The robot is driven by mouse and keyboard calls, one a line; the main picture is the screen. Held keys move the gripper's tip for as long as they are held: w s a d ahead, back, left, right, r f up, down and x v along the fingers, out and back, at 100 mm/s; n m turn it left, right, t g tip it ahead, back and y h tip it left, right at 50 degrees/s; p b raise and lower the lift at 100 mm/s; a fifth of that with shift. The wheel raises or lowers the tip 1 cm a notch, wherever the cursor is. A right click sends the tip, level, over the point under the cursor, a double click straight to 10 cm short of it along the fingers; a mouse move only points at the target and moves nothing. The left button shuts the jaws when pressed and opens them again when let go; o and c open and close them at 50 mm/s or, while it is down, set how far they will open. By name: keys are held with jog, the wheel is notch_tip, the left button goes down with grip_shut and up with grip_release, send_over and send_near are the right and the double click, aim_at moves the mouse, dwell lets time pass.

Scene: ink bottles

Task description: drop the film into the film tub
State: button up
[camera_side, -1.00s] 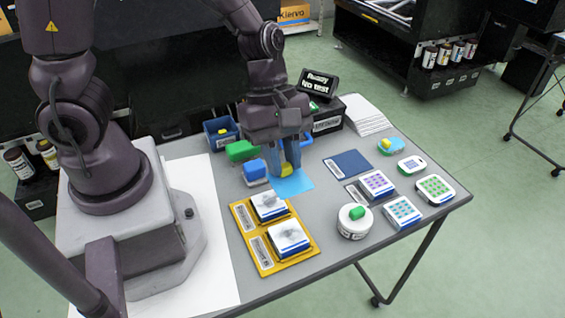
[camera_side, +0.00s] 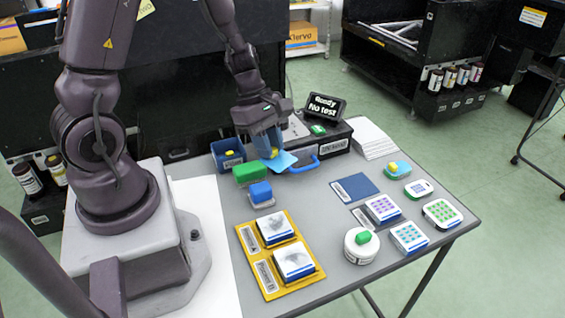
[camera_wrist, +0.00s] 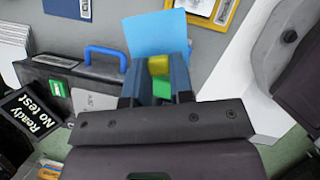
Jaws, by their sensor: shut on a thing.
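The film is a light blue sheet (camera_side: 284,161) with a yellow tab. My gripper (camera_side: 272,153) is shut on the yellow tab (camera_wrist: 158,66) and holds the film raised off the table. The film (camera_wrist: 156,33) sticks out past my fingers in the wrist view. The film tub seems to be the small open blue bin (camera_side: 227,155) with a pale label and something yellow in it. It stands left of my gripper in the side view, apart from the film. I cannot make out the tub in the wrist view.
A green block (camera_side: 249,173) and a blue block (camera_side: 261,193) stand near the tub. A black case (camera_side: 335,143) with a blue handle (camera_side: 304,167) is right of my gripper. The yellow tray (camera_side: 248,238) is in front. Table around the blue mat (camera_side: 355,187) is partly clear.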

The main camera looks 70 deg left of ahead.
jog(key=shift+n, duration=0.3)
jog(key=a+f, duration=0.1)
jog(key=a, duration=0.2)
jog(key=s+a, duration=0.1)
jog(key=a, duration=0.1)
jog(key=a+f, duration=0.1)
jog(key=a, duration=0.2)
jog(key=shift+s+a+f, duration=0.15)
jog(key=shift+a+f, duration=0.15)
jog(key=shift+a, duration=0.05)
jog(key=s+a+f, duration=0.1)
jog(key=a, duration=0.2)
jog(key=s+a+f+m, duration=0.1)
jog(key=a, duration=0.2)
jog(key=s+a+f+m, duration=0.1)
jog(key=s+a, duration=0.1)
jog(key=a, duration=0.2)
jog(key=shift+g, duration=0.4)
jog(key=shift+w+a+f+m+g, duration=0.15)
jog(key=shift+f+m+g, duration=0.1)
jog(key=shift+f+m, duration=0.6)
jog(key=shift+w+a+f+m+g, duration=0.15)
jog(key=shift+f+m+g, duration=0.1)
jog(key=shift+f+m, duration=0.55)
jog(key=shift+s+a+f, duration=0.1)
jog(key=shift+s, duration=0.05)
jog(key=o, duration=0.7)
jog(key=shift+s, duration=0.1)
jog(key=shift+o, duration=1.2)
jog(key=shift+a, duration=0.1)
